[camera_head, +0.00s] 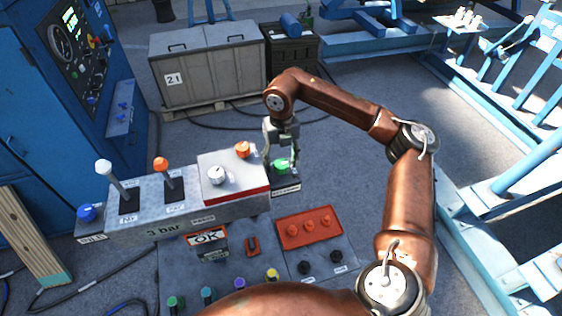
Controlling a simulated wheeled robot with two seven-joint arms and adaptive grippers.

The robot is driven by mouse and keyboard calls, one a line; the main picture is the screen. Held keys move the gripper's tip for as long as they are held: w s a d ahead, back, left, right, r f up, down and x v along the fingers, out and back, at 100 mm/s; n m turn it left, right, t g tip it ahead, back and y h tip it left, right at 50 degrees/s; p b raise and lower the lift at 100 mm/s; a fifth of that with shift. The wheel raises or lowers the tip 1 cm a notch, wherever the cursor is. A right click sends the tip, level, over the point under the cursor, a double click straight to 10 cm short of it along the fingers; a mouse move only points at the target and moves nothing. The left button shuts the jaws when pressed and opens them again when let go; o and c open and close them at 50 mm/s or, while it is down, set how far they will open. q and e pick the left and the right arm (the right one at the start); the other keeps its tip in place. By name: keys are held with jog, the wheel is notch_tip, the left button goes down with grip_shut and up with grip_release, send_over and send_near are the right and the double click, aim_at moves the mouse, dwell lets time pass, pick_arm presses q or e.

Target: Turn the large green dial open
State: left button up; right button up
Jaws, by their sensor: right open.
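The large green dial (281,167) sits on a small dark plate at the right end of the control panel, beside the red-edged box. My right gripper (283,157) points down over it, with fingers spread around or just above the dial. I cannot tell if they touch it. The gripper partly hides the dial. My left gripper is not in view.
The grey panel (142,221) carries a white-tipped lever (103,167), an orange-tipped lever (161,164), a white knob (216,174), an orange knob (242,149) and a blue knob (86,212). A red plate (306,215) with knobs lies in front. A grey crate (205,73) stands behind.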

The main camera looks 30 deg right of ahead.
aim_at(281, 163)
jog(key=shift+r, duration=0.1)
notch_tip(281, 163, up, 12)
dwell(0.5)
